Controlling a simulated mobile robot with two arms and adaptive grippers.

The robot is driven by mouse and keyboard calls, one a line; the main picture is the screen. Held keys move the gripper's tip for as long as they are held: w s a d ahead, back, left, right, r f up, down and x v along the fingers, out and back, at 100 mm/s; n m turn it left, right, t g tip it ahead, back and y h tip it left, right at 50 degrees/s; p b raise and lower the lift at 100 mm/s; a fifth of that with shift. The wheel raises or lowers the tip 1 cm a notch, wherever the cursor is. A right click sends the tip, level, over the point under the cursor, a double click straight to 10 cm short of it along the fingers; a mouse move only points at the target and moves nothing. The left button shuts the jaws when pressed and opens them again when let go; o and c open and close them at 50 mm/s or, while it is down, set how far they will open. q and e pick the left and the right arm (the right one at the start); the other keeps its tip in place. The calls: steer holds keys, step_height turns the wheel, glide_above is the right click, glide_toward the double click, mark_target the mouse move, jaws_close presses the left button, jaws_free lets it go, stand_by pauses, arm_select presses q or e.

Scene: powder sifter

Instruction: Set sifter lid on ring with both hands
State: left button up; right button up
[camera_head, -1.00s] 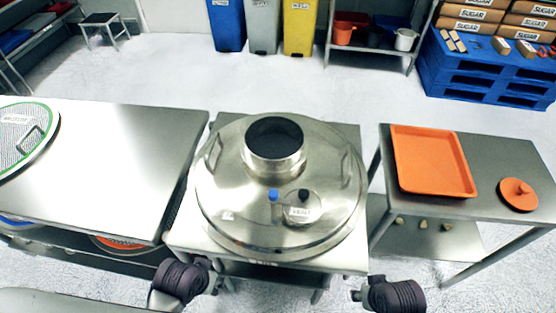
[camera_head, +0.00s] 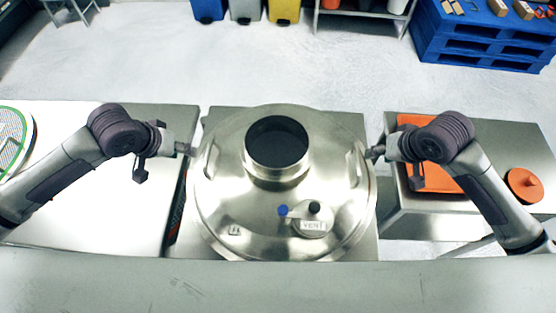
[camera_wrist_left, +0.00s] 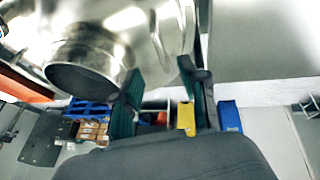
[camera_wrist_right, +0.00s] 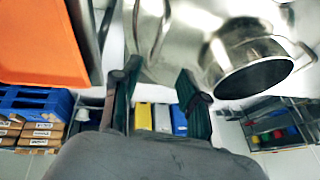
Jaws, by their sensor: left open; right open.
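The steel sifter lid (camera_head: 235,200) is a wide dome with a dark round opening in a raised collar. It lies in the middle of the head view, on the centre table. The ring cannot be told apart from the lid's edge. My left gripper (camera_head: 187,149) is open at the lid's left edge, by the left handle (camera_head: 211,160). That handle is ahead of its fingers in the left wrist view (camera_wrist_left: 158,40). My right gripper (camera_head: 373,153) is open at the right edge, by the right handle (camera_head: 355,167), which also shows in the right wrist view (camera_wrist_right: 163,35). Contact with the handles cannot be told.
A steel table (camera_head: 120,215) stands left, with a green-rimmed mesh screen (camera_head: 14,140) on it. A right table (camera_head: 480,150) holds an orange tray (camera_head: 408,123), partly behind my right arm, and an orange lid-like disc (camera_head: 524,186). A blue pallet (camera_head: 480,45) stands behind.

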mark_target(205, 161)
arm_select(q)
steer(key=x, duration=1.3)
steer(key=shift+s+d+f, duration=0.1)
steer(key=shift+d+f, duration=0.15)
arm_select(e)
steer(key=x, duration=1.3)
steer(key=shift+s+f, duration=0.15)
steer(key=shift+f, duration=0.2)
arm_select(q)
steer(key=shift+c, duration=0.2)
jaws_close()
arm_select(e)
jaws_close()
